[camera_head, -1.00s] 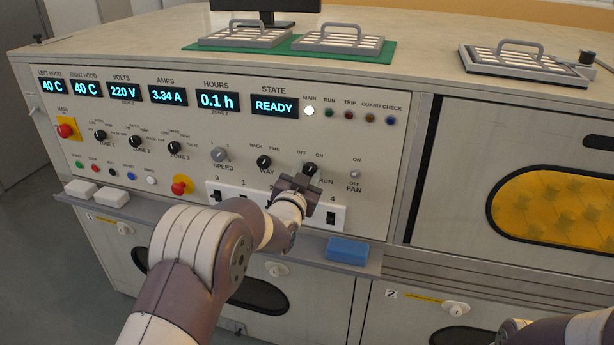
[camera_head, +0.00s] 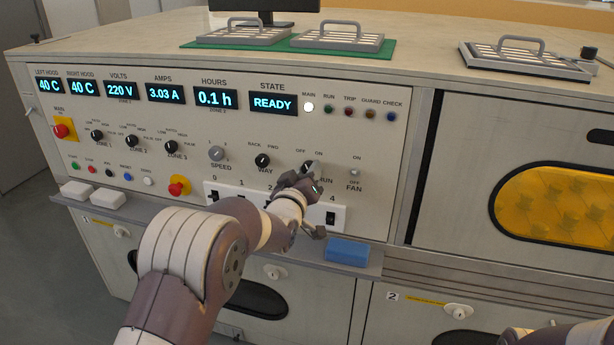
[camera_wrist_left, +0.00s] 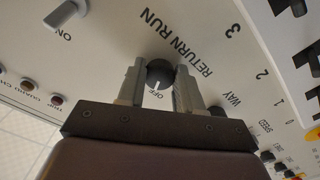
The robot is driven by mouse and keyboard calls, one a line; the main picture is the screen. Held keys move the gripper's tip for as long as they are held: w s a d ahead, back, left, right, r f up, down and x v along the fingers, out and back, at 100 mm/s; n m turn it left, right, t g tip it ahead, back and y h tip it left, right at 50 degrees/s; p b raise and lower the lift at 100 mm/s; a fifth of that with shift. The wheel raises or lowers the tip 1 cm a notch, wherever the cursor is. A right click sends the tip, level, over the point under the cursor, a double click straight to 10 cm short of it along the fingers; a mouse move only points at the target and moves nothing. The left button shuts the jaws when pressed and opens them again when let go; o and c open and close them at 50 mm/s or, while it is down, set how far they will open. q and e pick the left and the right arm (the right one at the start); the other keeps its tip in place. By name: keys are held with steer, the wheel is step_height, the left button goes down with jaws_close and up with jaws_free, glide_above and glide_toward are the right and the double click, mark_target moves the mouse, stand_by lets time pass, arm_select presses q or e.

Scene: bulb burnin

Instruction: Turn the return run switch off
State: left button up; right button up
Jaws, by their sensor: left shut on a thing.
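The return run switch is a round black knob (camera_wrist_left: 160,72) on the sloped panel, with the words RETURN RUN beside it in the left wrist view. A small white mark on it appears to face the OFF label. In the head view the knob (camera_head: 308,166) is largely covered by my gripper. My left gripper (camera_wrist_left: 160,84) has one finger on each side of the knob and is shut on it; it also shows in the head view (camera_head: 310,177). My right gripper is out of view; only part of that arm shows at the lower right.
The WAY knob (camera_head: 262,160) and FAN switch (camera_head: 355,172) flank my gripper. A strip of numbered rocker switches (camera_head: 338,218) lies just below. A blue block (camera_head: 347,251) sits on the ledge. The STATE display (camera_head: 274,103) reads READY, and the MAIN lamp (camera_head: 309,107) is lit white.

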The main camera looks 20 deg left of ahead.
arm_select(q)
steer(key=shift+f+n, duration=0.1)
steer(key=shift+n, duration=0.7)
steer(key=o, duration=1)
steer(key=shift+o, duration=0.2)
steer(key=shift+s, duration=0.1)
steer(key=s, duration=1.2)
steer(key=shift+s+a+p, duration=0.2)
steer(key=shift+s+p, duration=0.1)
steer(key=shift+p, duration=0.05)
